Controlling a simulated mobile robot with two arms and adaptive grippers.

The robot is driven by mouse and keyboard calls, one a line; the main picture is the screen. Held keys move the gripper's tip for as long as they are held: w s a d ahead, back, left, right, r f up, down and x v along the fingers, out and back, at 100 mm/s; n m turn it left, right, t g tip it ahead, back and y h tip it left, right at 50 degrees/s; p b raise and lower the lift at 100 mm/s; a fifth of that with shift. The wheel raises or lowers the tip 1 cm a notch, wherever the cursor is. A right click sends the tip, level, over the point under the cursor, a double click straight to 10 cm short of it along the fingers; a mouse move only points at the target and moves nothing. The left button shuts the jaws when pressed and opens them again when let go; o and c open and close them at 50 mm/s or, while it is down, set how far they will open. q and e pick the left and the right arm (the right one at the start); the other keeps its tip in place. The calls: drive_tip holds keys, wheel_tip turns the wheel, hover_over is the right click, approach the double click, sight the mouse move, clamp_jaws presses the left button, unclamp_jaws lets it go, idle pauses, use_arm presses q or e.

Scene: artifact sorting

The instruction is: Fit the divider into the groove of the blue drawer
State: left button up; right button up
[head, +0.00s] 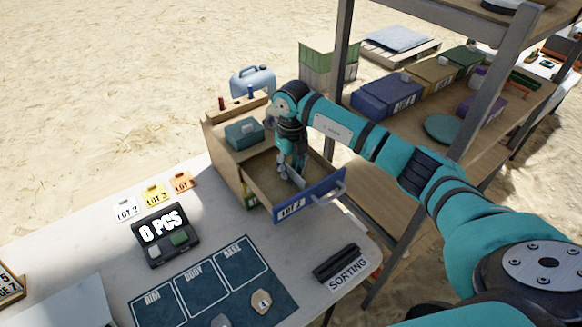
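The blue-fronted drawer (322,194), labelled LOT 2, is pulled out of a wooden cabinet (222,157) and is open at the top. My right gripper (291,174) points down into the drawer from above. A thin pale plate, which looks like the divider (297,181), shows at its fingertips, tilted in the picture and inside the drawer walls. The fingers look closed on it. The groove is hidden by the gripper and the plate, so I cannot tell whether the divider's edge is in it. My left gripper is not in view.
A teal box (243,133) sits on the cabinet top. A shelf post (340,75) and lot boxes (385,97) stand to the right. On the table are a counter reading 0 PCS (164,238), a dark sorting mat (190,300) and a black holder (337,262).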

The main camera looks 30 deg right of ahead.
drive_tip(key=shift+r, duration=0.25)
drive_tip(key=shift+w+r, duration=0.1)
drive_tip(key=shift+r, duration=0.3)
wheel_tip(320, 180, up, 11)
drive_tip(key=b, duration=0.2)
drive_tip(key=shift+f, duration=0.1)
